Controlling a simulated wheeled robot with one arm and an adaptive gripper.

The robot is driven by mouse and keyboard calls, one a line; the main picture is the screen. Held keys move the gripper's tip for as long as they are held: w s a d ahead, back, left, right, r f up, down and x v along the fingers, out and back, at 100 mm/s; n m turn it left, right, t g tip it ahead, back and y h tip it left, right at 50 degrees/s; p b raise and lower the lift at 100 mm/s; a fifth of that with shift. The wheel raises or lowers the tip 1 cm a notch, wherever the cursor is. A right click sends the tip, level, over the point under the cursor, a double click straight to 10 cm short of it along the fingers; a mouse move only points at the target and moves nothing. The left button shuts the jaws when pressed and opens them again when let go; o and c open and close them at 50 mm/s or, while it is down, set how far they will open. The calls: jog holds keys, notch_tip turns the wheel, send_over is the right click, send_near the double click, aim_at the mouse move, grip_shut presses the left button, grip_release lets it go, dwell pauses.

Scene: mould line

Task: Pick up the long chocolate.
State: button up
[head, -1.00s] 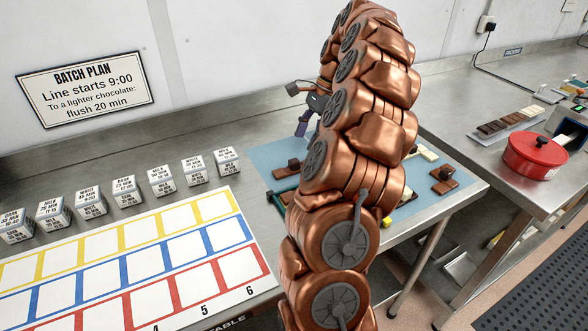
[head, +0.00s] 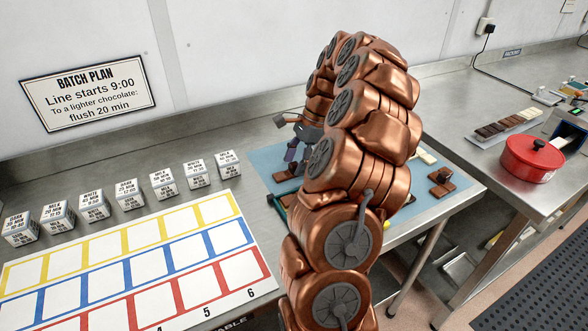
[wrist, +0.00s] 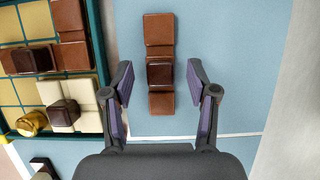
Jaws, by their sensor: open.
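The long chocolate (wrist: 160,33) lies on the blue mat (wrist: 220,40) in the wrist view. It is a straight brown bar of several segments, with a darker raised block (wrist: 160,73) on one segment. My gripper (wrist: 160,78) is open, with one finger on each side of the bar and visible gaps to both. Whether the fingertips are at the bar's height, I cannot tell. In the head view my gripper (head: 297,155) is over the mat's far left part. The bar cannot be made out clearly there, as my arm and gripper cover much of that area.
In the wrist view, a green-edged grid tray (wrist: 98,45) with brown and white chocolates and a gold piece stands left of the bar. Bare mat lies right of it. The head view shows labelled cubes (head: 163,183), a coloured chart (head: 130,265) and a red pot (head: 533,158).

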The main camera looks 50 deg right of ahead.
jog(key=shift+a+f, duration=0.15)
jog(key=shift+f, duration=0.1)
jog(key=shift+c, duration=0.3)
grip_shut()
notch_tip(320, 180, up, 9)
jog(key=shift+r+b, duration=0.2)
jog(key=shift+b, duration=0.7)
notch_tip(320, 180, up, 8)
jog(key=p, duration=0.4)
send_over(295, 163)
jog(key=shift+a+f, duration=0.1)
jog(key=shift+f, duration=0.05)
